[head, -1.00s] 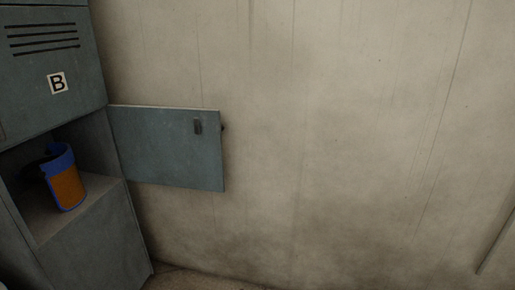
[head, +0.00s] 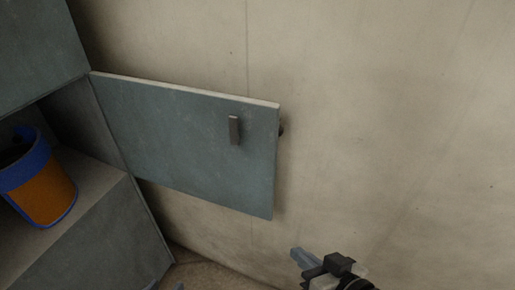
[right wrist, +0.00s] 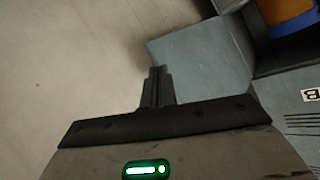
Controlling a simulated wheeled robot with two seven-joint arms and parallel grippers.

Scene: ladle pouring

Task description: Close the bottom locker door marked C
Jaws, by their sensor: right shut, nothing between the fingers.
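The bottom locker door (head: 185,140) is a grey-blue panel. It stands wide open to the right of its compartment, with a small dark latch piece (head: 234,130) near its free edge. No letter C shows on the visible face. My right gripper (head: 303,258) is below and right of the door's free lower corner, apart from it. In the right wrist view its fingers (right wrist: 157,85) are shut and empty, with the door panel (right wrist: 200,50) beyond them. At the bottom edge, what seems to be my left gripper (head: 166,286) barely shows; its jaws are unclear.
The open compartment (head: 85,160) holds an orange and blue container (head: 38,185). A stained concrete wall (head: 400,120) stands behind the door. The space right of the door is free.

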